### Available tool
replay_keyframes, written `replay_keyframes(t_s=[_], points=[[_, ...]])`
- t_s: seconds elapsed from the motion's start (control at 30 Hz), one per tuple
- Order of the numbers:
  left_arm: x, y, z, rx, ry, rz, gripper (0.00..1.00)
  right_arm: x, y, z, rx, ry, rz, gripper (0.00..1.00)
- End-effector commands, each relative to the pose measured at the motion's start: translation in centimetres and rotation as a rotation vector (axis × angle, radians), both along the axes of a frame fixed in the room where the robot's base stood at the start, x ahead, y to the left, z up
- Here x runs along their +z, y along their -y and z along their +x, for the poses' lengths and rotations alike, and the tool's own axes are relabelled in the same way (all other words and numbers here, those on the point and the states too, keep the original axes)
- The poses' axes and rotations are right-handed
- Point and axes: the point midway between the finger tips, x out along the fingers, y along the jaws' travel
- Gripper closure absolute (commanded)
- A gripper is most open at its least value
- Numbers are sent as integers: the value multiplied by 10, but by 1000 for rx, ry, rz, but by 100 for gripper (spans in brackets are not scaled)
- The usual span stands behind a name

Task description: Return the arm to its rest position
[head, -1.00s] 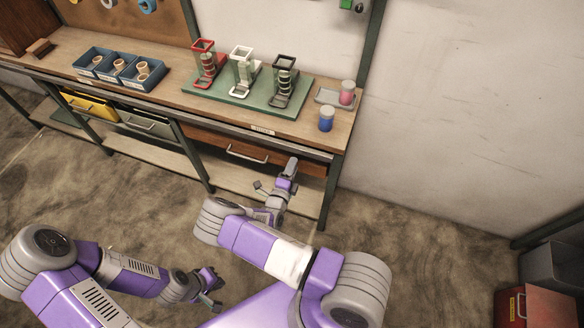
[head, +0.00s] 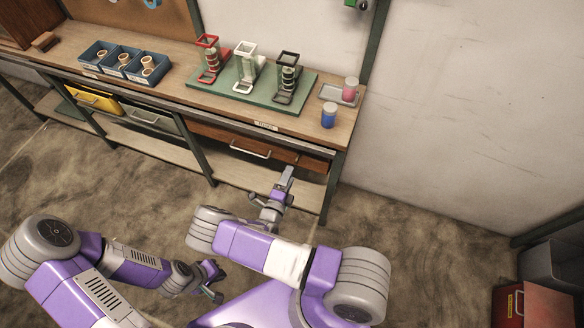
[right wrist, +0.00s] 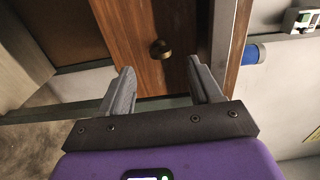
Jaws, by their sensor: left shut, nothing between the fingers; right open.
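My right arm reaches forward in the middle of the head view, with its gripper (head: 270,190) in front of the bench, below the tabletop. Its two fingers stand apart in the right wrist view (right wrist: 160,72), with nothing between them. Beyond them is a brown wooden front (right wrist: 160,22) with a round brass knob (right wrist: 160,49), apart from the fingers as far as I can tell. My left arm is folded low at the left of the head view. Its gripper (head: 214,292) is shut and empty above the floor, near my body.
The bench (head: 340,130) carries a blue divided bin (head: 124,75), a green board (head: 205,88) with red, white and black holders, a blue jar (head: 329,115) and a pink jar (head: 350,89). A red box (head: 535,305) stands lower right. Floor between is clear.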

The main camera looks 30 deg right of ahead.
Motion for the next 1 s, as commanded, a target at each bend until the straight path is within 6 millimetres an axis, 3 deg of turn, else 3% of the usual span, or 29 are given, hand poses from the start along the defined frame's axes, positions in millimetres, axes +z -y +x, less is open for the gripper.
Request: replay_keyframes(t_s=[0.23,0.77,0.87,0.97,1.0], points=[[2,0,0,0,0,0,100,0,-8,-7,-1,-1,-1,36],[2,0,0,0,0,0,100,-3,-1,-14,-39,1,29,36],[3,0,0,0,0,0,100,-15,18,-40,-183,12,141,36],[4,0,0,0,0,0,100,-37,39,-94,-458,60,341,36],[5,0,0,0,0,0,100,-48,42,-121,-600,96,438,36]])
